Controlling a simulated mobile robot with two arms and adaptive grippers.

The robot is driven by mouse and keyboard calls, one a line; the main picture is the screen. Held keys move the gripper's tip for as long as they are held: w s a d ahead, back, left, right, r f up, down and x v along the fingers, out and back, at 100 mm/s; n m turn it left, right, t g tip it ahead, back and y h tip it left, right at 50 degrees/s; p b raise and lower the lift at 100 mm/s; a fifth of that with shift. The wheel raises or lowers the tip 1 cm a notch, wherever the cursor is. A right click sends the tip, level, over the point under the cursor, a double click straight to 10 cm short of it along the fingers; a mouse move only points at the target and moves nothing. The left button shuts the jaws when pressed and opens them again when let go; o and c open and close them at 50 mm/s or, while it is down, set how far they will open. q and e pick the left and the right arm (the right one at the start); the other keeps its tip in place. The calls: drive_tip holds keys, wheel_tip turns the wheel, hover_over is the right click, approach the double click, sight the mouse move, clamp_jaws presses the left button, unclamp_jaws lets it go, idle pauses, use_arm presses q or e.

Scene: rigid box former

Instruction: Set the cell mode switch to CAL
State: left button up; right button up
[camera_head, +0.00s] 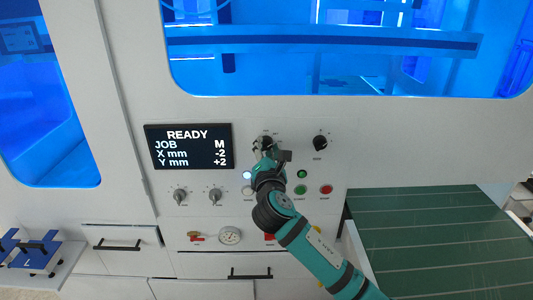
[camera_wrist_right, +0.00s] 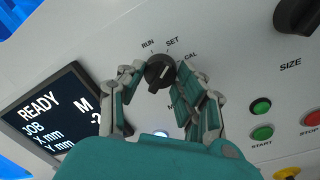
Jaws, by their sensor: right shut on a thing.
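The cell mode switch (camera_wrist_right: 160,73) is a round black knob with RUN, SET and CAL printed around its top from left to right. A short pale mark on it points to the upper right, toward the SET and CAL side; I cannot tell its exact position. My right gripper (camera_wrist_right: 158,80) is shut on the knob, with one finger on each side. In the head view my right gripper (camera_head: 267,148) covers most of the switch on the white panel. My left gripper is not in view.
The display (camera_head: 189,147) left of the switch reads READY, JOB M, X -2, Y +2. The SIZE knob (camera_head: 320,142) is to the right. Green START (camera_head: 300,190) and red STOP (camera_head: 326,190) buttons sit below, close to my right arm. A green slatted conveyor (camera_head: 430,235) lies at right.

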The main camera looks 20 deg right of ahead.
drive_tip(key=m+b, duration=0.1)
drive_tip(key=m, duration=0.2)
drive_tip(key=shift+f+m+b, duration=0.15)
drive_tip(key=shift+m+b, duration=0.15)
drive_tip(key=shift+m, duration=0.1)
drive_tip(key=shift+m+h+b, duration=0.4)
drive_tip(key=shift+m+b, duration=0.25)
drive_tip(key=shift+m, duration=1.25)
drive_tip(key=o, duration=1.2)
drive_tip(key=shift+c, duration=0.2)
drive_tip(key=v, duration=1.2)
